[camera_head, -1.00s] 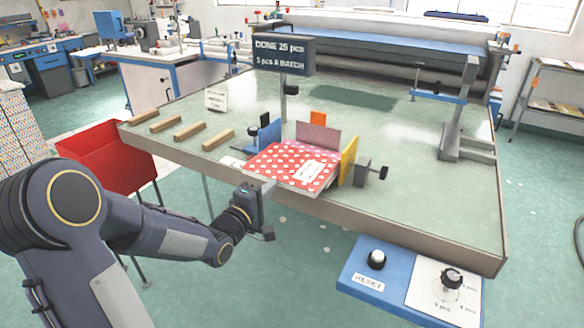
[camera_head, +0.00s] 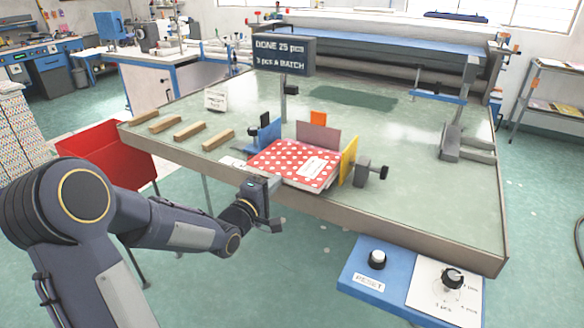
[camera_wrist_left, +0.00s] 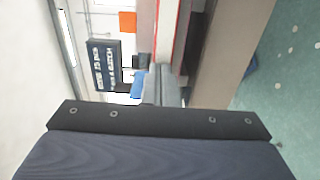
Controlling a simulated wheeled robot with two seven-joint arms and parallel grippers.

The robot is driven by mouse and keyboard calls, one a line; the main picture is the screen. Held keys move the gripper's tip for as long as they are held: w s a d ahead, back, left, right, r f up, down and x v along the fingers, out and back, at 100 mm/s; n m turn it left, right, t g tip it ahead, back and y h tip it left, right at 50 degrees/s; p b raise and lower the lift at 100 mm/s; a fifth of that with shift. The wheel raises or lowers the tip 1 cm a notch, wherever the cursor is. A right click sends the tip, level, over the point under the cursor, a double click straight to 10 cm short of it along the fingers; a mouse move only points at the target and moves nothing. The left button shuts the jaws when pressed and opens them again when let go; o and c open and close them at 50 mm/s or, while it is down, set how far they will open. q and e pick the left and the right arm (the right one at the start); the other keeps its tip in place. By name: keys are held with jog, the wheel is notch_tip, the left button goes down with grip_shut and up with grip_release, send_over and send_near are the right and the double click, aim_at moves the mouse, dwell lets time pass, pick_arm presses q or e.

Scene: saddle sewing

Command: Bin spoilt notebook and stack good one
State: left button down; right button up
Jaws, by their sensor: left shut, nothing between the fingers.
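A red notebook with white dots and a white label (camera_head: 290,160) lies in the fixture on the bench, between a blue stop (camera_head: 268,137) on its left and a yellow plate (camera_head: 348,158) on its right. My left gripper (camera_head: 276,186) is shut and empty at the bench's front edge, close to the notebook's near edge. In the left wrist view the gripper's tip (camera_wrist_left: 163,82) points at the stack's edge, seen sideways. Whether it touches the notebook is unclear. The red bin (camera_head: 100,150) stands left of the bench. My right gripper is out of view.
Several wooden strips (camera_head: 190,131) lie on the bench's left side. A sign (camera_head: 284,56) stands behind the fixture. A clamp with a black knob (camera_head: 372,172) sits right of it. A blue panel with knobs (camera_head: 410,280) juts out at the front.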

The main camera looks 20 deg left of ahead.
aim_at(284, 171)
pick_arm(q)
jog(key=shift+w+d+b, duration=0.15)
jog(key=shift+w+b, duration=0.1)
jog(key=shift+w, duration=1.1)
jog(key=shift+w+d+b, duration=0.1)
jog(key=shift+w+b, duration=0.1)
jog(key=shift+w, duration=1.1)
jog(key=shift+s, duration=0.1)
jog(key=s, duration=0.5)
jog(key=shift+s+a+b, duration=0.25)
jog(key=shift+s+b, duration=0.15)
